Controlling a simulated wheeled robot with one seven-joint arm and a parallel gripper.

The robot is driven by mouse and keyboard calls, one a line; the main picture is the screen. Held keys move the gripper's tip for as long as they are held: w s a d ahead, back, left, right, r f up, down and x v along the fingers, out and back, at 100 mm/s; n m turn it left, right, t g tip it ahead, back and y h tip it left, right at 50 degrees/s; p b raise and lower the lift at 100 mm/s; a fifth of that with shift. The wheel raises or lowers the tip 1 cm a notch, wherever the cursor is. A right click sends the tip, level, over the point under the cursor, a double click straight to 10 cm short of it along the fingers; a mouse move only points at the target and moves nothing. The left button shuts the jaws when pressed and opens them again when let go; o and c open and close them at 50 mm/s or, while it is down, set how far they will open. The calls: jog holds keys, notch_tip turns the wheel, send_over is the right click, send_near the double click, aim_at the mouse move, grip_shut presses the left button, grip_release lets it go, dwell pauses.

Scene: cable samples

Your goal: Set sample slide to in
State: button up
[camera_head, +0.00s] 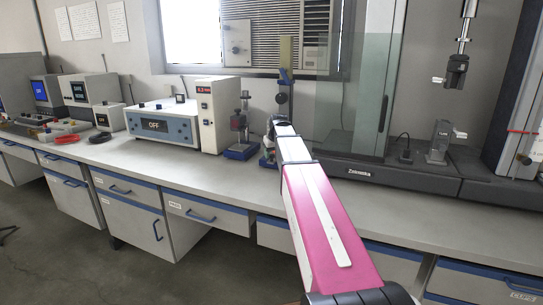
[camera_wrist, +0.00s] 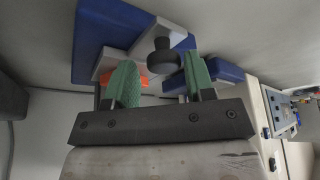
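My gripper (camera_wrist: 160,76) shows in the wrist view with its two green fingers apart, so it is open. A round black knob (camera_wrist: 163,56) appears just beyond and between the fingertips, and I see no finger touching it. The knob sits on a light grey block (camera_wrist: 148,36) with blue parts (camera_wrist: 95,38) on both sides. This may be the sample slide, but I see no label and cannot tell its setting. In the head view my arm reaches to a blue-based device (camera_head: 267,160), largely hidden behind the arm.
Left of it on the bench stand another blue-based stand (camera_head: 240,151), a white tower with a red display (camera_head: 213,115) and a box reading OFF (camera_head: 163,125). A glass-fronted machine (camera_head: 350,110) stands to the right. An orange item (camera_wrist: 135,84) shows behind the fingers in the wrist view.

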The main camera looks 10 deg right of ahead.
jog(key=shift+o, duration=0.2)
jog(key=shift+s+r, duration=0.15)
jog(key=shift+r, duration=0.1)
jog(key=v, duration=1)
jog(key=shift+r, duration=0.1)
